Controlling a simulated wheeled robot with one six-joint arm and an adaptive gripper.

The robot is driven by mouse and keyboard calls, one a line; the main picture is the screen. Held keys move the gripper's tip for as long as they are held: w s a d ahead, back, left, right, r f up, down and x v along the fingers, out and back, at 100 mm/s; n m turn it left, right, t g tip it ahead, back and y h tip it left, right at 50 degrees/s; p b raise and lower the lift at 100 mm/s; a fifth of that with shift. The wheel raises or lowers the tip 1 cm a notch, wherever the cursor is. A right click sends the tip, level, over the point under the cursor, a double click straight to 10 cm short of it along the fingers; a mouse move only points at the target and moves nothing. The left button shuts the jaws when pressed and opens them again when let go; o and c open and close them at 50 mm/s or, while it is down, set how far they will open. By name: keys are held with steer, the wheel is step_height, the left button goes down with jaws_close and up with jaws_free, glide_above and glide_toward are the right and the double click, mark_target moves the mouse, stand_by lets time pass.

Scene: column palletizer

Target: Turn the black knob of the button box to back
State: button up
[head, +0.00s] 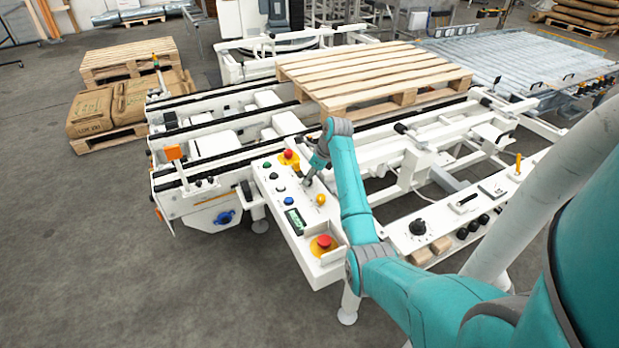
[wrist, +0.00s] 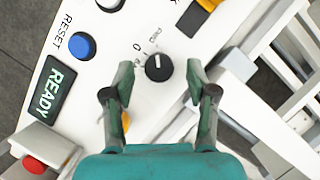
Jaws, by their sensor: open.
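The white button box (head: 292,222) stands at the front of the conveyor frame. Its black knob (wrist: 158,67) shows in the wrist view, with a small white mark on its upper part and printed labels around it, including a "0". I cannot surely read which label the mark points at. My gripper (wrist: 160,76) is open, with one finger on each side of the knob and gaps between. In the head view my gripper (head: 309,175) is over the box's right part and hides the knob.
The box also carries a blue RESET button (wrist: 82,45), a green READY display (wrist: 55,88) and a red emergency button (head: 323,242). A yellow button (head: 320,199) sits near my gripper. A wooden pallet (head: 370,75) lies on the conveyor behind. Another panel with a black knob (head: 418,227) is to the right.

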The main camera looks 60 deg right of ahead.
steer(key=shift+w+f, duration=0.2)
steer(key=shift+f, duration=0.35)
jaws_close()
